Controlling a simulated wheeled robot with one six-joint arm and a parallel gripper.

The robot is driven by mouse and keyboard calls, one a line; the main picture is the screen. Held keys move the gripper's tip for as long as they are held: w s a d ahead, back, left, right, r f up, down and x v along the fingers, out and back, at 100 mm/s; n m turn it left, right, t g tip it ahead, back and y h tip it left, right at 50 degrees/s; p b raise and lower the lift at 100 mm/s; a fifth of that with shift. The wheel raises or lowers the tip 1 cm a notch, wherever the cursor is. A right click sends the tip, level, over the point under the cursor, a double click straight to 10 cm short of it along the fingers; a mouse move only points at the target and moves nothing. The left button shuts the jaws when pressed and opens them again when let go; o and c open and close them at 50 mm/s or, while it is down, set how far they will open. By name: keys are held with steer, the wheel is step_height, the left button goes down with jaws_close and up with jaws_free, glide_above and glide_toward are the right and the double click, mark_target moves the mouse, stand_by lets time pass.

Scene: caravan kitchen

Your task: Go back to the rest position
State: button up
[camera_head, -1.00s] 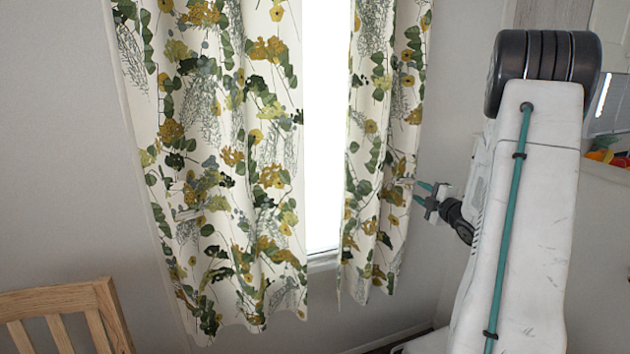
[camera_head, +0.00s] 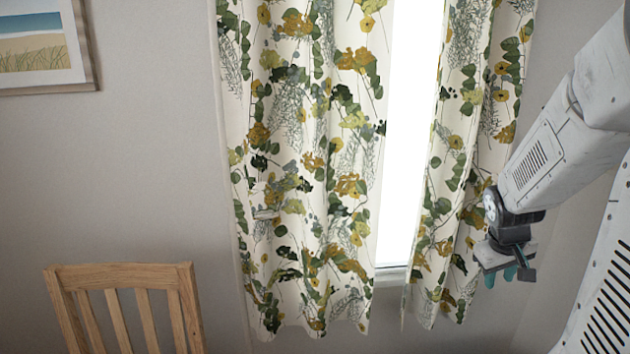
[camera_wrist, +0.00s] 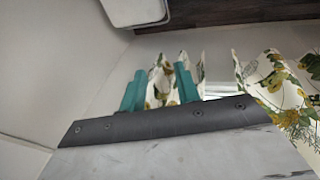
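My gripper (camera_head: 508,275) hangs at the right of the head view, in front of the right edge of the floral curtain (camera_head: 300,170). My white arm (camera_head: 570,135) comes in from the right side and bends down to it. In the wrist view, the teal fingers of my gripper (camera_wrist: 160,85) stand apart beyond the dark grey bar. Curtain shows in the gap between them, and I see nothing held. No target object shows.
A wooden chair (camera_head: 125,280) stands at the lower left. A framed beach picture (camera_head: 40,45) hangs on the grey wall. A bright window (camera_head: 410,130) shows between the curtain panels. The wall area between chair and curtain is bare.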

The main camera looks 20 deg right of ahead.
steer(key=s+a+r+n+y, duration=0.1)
steer(key=s+a+r, duration=0.2)
steer(key=a, duration=0.7)
steer(key=s+a+r+y, duration=0.1)
steer(key=s+a+r, duration=0.3)
steer(key=a, duration=0.6)
steer(key=s+a+r+n+y, duration=0.1)
steer(key=s+a+r, duration=0.2)
steer(key=a, duration=0.7)
steer(key=shift+s+r+n+y, duration=0.3)
steer(key=shift+s+r+y, duration=0.1)
steer(key=shift+s, duration=0.55)
